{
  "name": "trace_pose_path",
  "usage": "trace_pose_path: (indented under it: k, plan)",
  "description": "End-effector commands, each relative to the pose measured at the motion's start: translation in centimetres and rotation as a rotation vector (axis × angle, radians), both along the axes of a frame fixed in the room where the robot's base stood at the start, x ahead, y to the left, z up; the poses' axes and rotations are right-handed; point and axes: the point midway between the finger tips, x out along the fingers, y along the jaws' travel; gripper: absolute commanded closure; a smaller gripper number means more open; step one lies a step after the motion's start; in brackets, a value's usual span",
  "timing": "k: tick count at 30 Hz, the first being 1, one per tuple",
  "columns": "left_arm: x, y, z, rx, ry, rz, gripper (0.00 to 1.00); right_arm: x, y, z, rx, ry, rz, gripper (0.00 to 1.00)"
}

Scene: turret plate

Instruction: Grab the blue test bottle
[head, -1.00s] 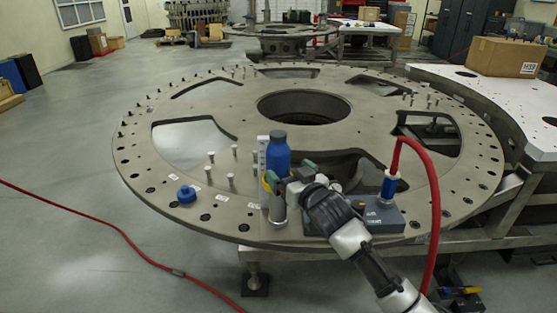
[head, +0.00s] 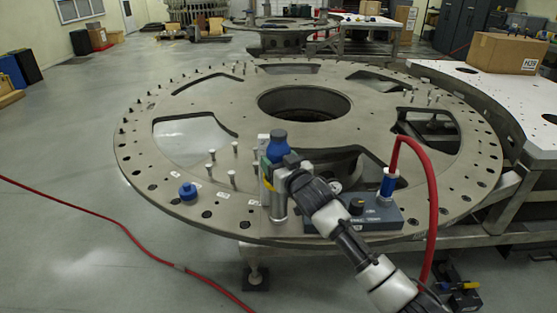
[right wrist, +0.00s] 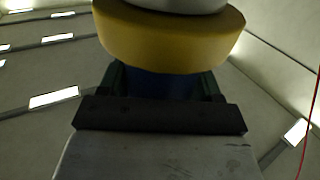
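The blue test bottle (head: 277,149) stands upright near the front edge of the round turret plate (head: 215,110). In the right wrist view, a blue surface (right wrist: 162,86) fills the gap between the two dark green fingers, under a wide yellow band (right wrist: 170,40). Whether the fingers press on it is too dark to tell. My left gripper is not in view.
A grey box (head: 375,216) with a blue connector (head: 388,183) and red hose (head: 432,200) sits right of my right gripper. A small blue cap (head: 187,192) and several steel pins (head: 233,179) stand left. A pale block (head: 263,148) is close behind the bottle.

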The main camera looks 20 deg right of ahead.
Motion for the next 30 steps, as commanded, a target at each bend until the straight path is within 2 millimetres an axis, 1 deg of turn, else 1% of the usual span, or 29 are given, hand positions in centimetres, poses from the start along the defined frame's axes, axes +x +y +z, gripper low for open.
trace_pose_path:
  k: [1,6,17,22,26,28,30]
  plan:
    - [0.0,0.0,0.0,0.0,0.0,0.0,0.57,0.0,0.0,0.0,0.0,0.0,0.0,0.5]
    - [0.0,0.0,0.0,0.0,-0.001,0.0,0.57,0.0,0.0,0.0,0.0,0.001,0.0,0.76]
    - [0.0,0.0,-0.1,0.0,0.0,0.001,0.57,0.0,0.0,0.6,0.001,-0.005,0.0,0.77]
    - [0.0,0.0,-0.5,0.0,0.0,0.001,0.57,0.0,0.0,2.3,0.001,-0.009,0.001,0.77]
    - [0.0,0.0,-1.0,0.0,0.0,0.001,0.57,0.0,0.0,4.5,0.0,-0.01,0.001,0.77]
    - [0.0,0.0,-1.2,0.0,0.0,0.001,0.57,-0.9,-1.4,5.0,-0.004,-0.007,-0.003,0.77]
    - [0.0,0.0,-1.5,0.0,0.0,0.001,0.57,-1.9,-2.6,6.0,-0.005,-0.008,-0.002,0.77]
